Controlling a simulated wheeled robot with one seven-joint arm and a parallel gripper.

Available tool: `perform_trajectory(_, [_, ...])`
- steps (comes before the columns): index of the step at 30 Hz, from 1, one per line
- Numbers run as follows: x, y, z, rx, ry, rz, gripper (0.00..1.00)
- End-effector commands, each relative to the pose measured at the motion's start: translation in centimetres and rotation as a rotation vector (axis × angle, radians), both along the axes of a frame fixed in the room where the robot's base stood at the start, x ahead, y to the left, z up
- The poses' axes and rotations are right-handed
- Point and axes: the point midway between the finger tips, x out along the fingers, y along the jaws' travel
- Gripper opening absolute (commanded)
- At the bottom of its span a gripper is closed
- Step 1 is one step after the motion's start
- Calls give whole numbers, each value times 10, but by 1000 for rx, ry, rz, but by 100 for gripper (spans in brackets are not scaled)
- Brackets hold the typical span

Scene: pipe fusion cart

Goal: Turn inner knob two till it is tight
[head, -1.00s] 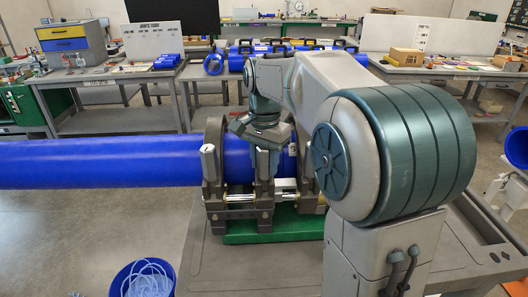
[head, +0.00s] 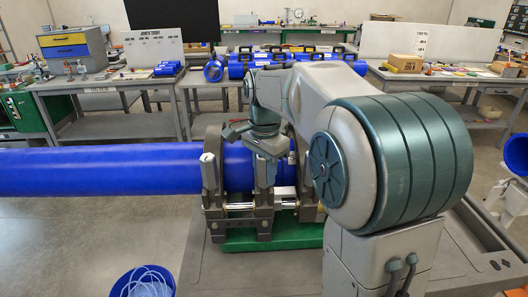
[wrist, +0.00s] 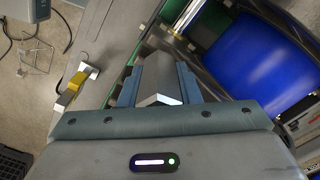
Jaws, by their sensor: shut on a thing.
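The blue pipe (head: 110,168) lies across the clamp frame on the cart, held by dark upright clamps. A grey clamp post with a pale knob top (head: 210,172) stands at the left of the frame. My gripper (head: 265,170) points down at the inner clamp beside it. In the wrist view my gripper (wrist: 158,72) has its two blue-grey fingers on either side of a grey, flat-sided knob (wrist: 158,88), shut on it. The head view mostly hides this knob behind the gripper. I cannot tell how tight it is.
The clamp frame stands on a green base (head: 240,240) on the grey cart top (head: 200,262). A blue bucket with pale tubing (head: 143,284) stands at the front left. Workbenches (head: 110,125) line the back. Bare floor lies to the left.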

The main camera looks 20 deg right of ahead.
Motion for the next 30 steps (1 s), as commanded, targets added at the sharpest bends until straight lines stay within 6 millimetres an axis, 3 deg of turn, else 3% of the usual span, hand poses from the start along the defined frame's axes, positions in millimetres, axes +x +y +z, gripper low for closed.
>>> perform_trajectory(6, [-1,1,0,0,2,-14,7])
perform_trajectory(15, [-1,2,1,0,2,-240,7])
perform_trajectory(25, [-1,2,0,1,3,-269,7])
perform_trajectory(30, [-1,2,1,0,4,-407,7])
